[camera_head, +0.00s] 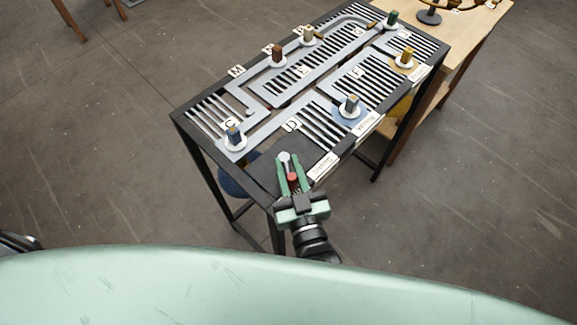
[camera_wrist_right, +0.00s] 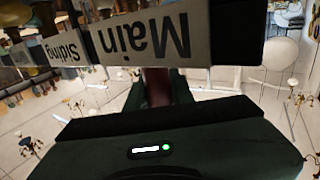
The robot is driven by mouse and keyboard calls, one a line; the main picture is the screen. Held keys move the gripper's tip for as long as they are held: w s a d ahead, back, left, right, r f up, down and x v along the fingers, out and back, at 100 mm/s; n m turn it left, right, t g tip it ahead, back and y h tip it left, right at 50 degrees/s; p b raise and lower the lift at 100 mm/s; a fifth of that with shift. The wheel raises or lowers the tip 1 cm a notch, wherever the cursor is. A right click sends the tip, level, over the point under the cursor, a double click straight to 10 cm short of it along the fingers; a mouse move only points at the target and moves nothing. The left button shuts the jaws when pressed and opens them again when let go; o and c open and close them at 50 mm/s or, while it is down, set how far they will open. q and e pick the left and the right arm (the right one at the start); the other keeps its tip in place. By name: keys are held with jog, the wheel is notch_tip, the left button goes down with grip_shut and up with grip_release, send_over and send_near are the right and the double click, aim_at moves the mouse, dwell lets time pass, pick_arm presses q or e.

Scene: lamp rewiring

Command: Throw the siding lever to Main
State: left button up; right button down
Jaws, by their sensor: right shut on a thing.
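The siding lever shows as a red knob (camera_head: 292,177) at the near corner of the black-framed track table. My green right gripper (camera_head: 289,168) is around it, its two fingers shut on the lever. In the right wrist view a dark reddish piece of the lever (camera_wrist_right: 157,86) shows between the fingers, below the sign edge. The sign reads Main (camera_wrist_right: 145,38) and Siding (camera_wrist_right: 63,50), both upside down in that view. In the head view this sign (camera_head: 323,166) is just right of the gripper. The lever's exact tilt is hard to tell. My left gripper is not in view.
A second sign (camera_head: 367,124) is farther along the near edge. A wooden table (camera_head: 482,28) stands behind right.

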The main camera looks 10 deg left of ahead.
aim_at(294, 184)
jog(key=shift+w+r, duration=0.15)
jog(key=shift+r, duration=0.15)
jog(key=c, duration=1.2)
grip_release()
jog(key=shift+w+f, duration=0.1)
jog(key=shift+f, duration=0.15)
jog(key=shift+s+d+f, duration=0.15)
jog(key=shift+s, duration=0.2)
jog(key=b+v, duration=0.2)
jog(key=v, duration=0.4)
jog(key=shift+s+b, duration=0.15)
jog(key=shift+b, duration=0.15)
jog(key=shift+s+d, duration=0.2)
jog(key=shift+s, duration=0.2)
